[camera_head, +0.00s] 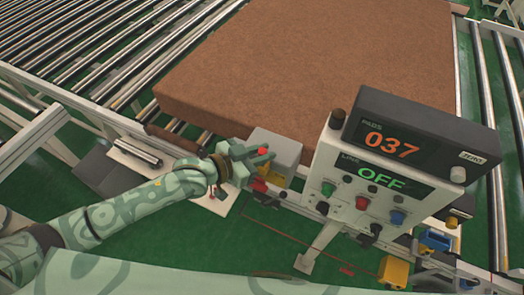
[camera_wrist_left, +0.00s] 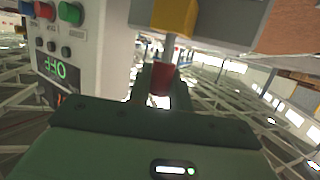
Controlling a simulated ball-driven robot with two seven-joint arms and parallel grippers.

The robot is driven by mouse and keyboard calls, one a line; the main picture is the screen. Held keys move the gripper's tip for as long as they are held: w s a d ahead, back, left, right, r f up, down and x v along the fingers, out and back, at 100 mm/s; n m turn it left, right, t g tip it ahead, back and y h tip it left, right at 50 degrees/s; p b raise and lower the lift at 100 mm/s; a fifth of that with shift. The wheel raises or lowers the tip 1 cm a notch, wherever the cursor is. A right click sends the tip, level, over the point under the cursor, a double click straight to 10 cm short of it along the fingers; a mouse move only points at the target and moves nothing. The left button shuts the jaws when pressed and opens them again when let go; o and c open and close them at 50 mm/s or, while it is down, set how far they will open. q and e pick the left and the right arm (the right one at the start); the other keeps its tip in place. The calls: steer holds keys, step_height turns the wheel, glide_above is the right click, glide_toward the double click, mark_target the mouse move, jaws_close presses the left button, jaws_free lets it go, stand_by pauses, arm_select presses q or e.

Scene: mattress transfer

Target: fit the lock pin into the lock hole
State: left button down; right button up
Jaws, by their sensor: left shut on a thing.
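My left gripper (camera_head: 262,156) is beside a grey box on the near edge of the conveyor frame. In the left wrist view its fingers are shut on the red grip of the lock pin (camera_wrist_left: 160,79); a bit of red also shows between the fingers in the head view. The pin's grey shaft runs from the grip to a yellow block (camera_wrist_left: 174,17), where its end is hidden. I cannot tell whether the tip is inside a hole or only against the block. The lock hole itself is not visible. My right gripper is not in view.
A control box (camera_head: 365,185) with an orange "037" and a green "OFF" stands right of the gripper. A large brown mattress (camera_head: 310,65) lies on the rollers behind. The grey box (camera_head: 276,147) stands close to the fingers. Green floor (camera_head: 225,250) shows in front.

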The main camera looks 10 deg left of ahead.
arm_select(q)
steer(key=shift+f+b, duration=0.85)
steer(key=shift+f, duration=0.45)
steer(key=c, duration=1.2)
jaws_free()
steer(key=b+v, duration=0.1)
steer(key=v, duration=1.5)
steer(key=shift+s+a+r, duration=0.1)
steer(key=shift+a, duration=0.05)
